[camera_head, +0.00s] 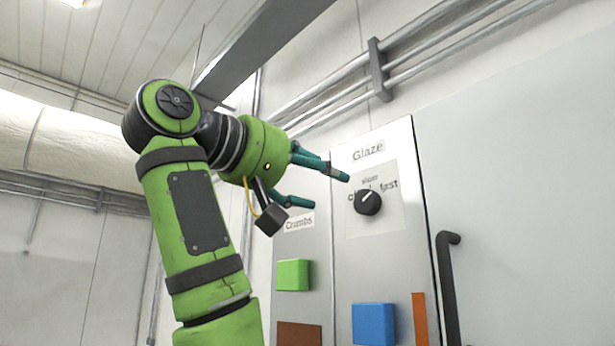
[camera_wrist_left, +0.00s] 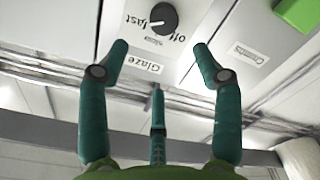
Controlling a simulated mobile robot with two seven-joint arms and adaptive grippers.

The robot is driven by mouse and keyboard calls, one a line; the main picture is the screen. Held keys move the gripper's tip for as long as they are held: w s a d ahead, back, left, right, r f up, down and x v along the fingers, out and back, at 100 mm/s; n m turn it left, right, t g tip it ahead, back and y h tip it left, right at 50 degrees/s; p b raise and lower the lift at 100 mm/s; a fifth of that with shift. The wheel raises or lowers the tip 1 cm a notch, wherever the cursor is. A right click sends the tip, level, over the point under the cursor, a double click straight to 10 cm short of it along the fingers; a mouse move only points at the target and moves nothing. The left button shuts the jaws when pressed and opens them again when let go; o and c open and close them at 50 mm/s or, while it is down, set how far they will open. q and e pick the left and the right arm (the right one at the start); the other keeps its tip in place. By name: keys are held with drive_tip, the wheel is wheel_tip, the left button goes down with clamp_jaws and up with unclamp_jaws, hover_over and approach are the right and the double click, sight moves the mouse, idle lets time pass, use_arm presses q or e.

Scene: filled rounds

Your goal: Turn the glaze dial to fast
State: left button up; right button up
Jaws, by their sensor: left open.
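The glaze dial (camera_head: 368,201) is a round black knob on a pale plate under the label "Glaze". The word "fast" is printed at its right, and smaller words sit above and left of it. Its light mark seems to point up and right; the exact setting is hard to read. My left gripper (camera_head: 328,190), with teal fingers, is open and empty, left of the dial and apart from it. In the left wrist view the dial (camera_wrist_left: 164,18) shows upside down beyond the spread fingertips (camera_wrist_left: 161,47). My right gripper is not in view.
A "Crumbs" panel with a green block (camera_head: 293,275) is on the left. A blue block (camera_head: 373,324) and an orange strip (camera_head: 420,318) sit below the dial. A black handle (camera_head: 446,285) stands out at the right. Pipes (camera_head: 400,75) run along the wall above.

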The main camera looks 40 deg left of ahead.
use_arm(q)
drive_tip(key=shift+s+a+f, duration=0.25)
drive_tip(key=shift+s+f, duration=0.05)
drive_tip(key=shift+s, duration=0.3)
drive_tip(key=shift+s+d, duration=0.1)
drive_tip(key=shift+d, duration=0.05)
idle(0.3)
